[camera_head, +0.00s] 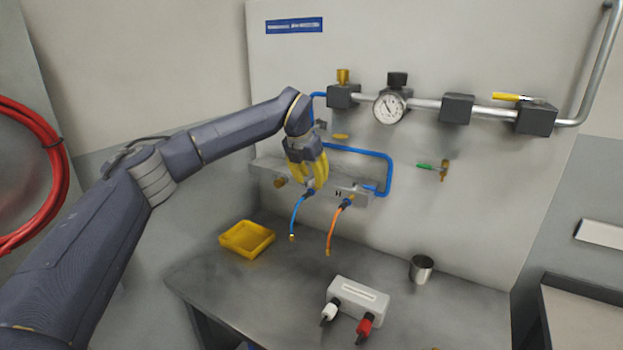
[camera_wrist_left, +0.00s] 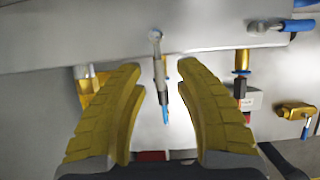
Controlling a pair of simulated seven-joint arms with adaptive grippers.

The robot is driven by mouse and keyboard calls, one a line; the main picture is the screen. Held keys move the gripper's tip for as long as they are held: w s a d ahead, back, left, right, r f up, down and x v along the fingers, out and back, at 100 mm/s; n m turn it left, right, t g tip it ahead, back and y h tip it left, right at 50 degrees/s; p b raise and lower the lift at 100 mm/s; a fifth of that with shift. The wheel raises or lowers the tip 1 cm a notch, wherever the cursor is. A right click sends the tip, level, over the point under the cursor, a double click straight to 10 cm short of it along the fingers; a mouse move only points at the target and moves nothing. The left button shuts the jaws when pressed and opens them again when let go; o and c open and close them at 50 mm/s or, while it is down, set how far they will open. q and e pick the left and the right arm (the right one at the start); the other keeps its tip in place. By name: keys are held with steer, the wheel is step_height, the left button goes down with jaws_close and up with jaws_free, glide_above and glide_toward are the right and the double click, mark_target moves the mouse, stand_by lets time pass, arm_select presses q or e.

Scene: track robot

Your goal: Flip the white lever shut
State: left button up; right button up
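My left gripper (camera_head: 313,186) is at the long grey manifold (camera_head: 262,163) on the wall panel, its yellow fingers pointing down. In the left wrist view the gripper (camera_wrist_left: 160,68) is open. The lever looks more grey than white; I cannot make out another white lever. In the head view the fingers mostly hide this spot. My right gripper is not in view.
A blue hose (camera_head: 297,214) and an orange hose (camera_head: 332,232) hang below the manifold. The table holds a yellow tray (camera_head: 246,238), a metal cup (camera_head: 421,268) and a box (camera_head: 357,297) with white and red plugs. Pipes with a gauge (camera_head: 390,107) run above right.

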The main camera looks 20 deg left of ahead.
arm_select(q)
jaws_close()
stand_by(0.5)
steer(key=shift+d+f+n+y, duration=0.1)
steer(key=shift+d+n+y, duration=0.45)
steer(key=shift+n, duration=0.7)
steer(key=shift+d+r+n+y, duration=0.1)
steer(key=shift+d+n+y, duration=0.4)
steer(key=shift+n, duration=0.7)
steer(key=shift+d+f+n+y, duration=0.1)
steer(key=shift+d+n+y, duration=0.4)
steer(key=shift+n, duration=0.75)
steer(key=shift+w+d, duration=0.1)
